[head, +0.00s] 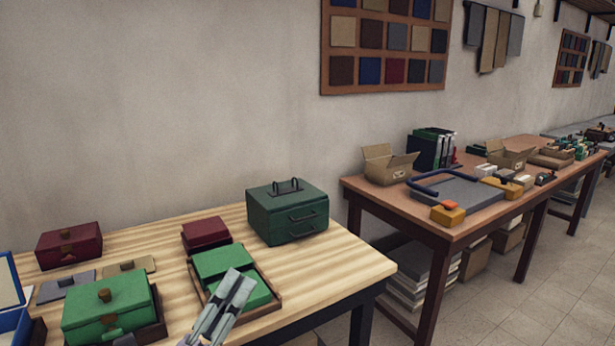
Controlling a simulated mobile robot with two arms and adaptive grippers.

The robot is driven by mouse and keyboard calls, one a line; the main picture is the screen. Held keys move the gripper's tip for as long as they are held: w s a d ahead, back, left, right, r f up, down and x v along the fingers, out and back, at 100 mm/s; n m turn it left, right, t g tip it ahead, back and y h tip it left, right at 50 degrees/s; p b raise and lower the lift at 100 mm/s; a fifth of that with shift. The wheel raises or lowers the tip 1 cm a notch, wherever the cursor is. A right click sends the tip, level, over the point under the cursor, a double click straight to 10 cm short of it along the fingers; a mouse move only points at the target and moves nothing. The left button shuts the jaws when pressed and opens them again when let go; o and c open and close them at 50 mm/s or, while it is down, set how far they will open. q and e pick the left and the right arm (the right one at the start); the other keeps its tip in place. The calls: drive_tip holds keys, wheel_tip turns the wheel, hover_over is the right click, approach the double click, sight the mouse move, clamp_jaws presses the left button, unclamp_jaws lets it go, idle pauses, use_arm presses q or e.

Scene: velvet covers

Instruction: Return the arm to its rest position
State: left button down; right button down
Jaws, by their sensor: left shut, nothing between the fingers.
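My left gripper (239,281) reaches up from the bottom edge of the head view, with its grey fingers together and nothing between them. Its fingertips overlap the picture of a green velvet box (222,260) in a wooden tray (277,299); I cannot tell whether they touch. The rest of my left arm is mostly outside the view. My right gripper is not in view.
The light wood table (345,268) holds a green box with a knob (107,305), dark red boxes (69,245) (206,233), a dark green case (287,212) and flat covers (66,286). Its right front is clear. A brown table (400,207) stands beyond.

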use_arm(q)
drive_tip(key=s+a+f+n+g+y, duration=0.2)
drive_tip(key=a+f+n+g+y, duration=0.3)
drive_tip(key=f+n, duration=0.55)
drive_tip(key=s+a+f+n+g+y, duration=0.1)
drive_tip(key=a+f+n+g+y, duration=0.2)
drive_tip(key=a+f+n+y, duration=0.6)
drive_tip(key=s+d+f+n+g+h, duration=0.2)
drive_tip(key=s+f+n+g, duration=0.25)
drive_tip(key=s+f, duration=0.45)
drive_tip(key=s+d+f+n+g+h, duration=0.25)
drive_tip(key=s+f+g, duration=0.25)
drive_tip(key=s+f, duration=0.45)
wheel_tip(320, 180, down, 21)
drive_tip(key=p, duration=0.2)
drive_tip(key=s+a+f+g+p, duration=0.1)
drive_tip(key=s+f, duration=0.6)
drive_tip(key=s, duration=0.2)
drive_tip(key=s+a+f+g+y+p, duration=0.1)
drive_tip(key=s+a+f, duration=0.1)
drive_tip(key=s+f, duration=0.6)
drive_tip(key=shift+s+a+f, duration=0.25)
drive_tip(key=shift+s+f, duration=0.05)
drive_tip(key=shift+s, duration=0.15)
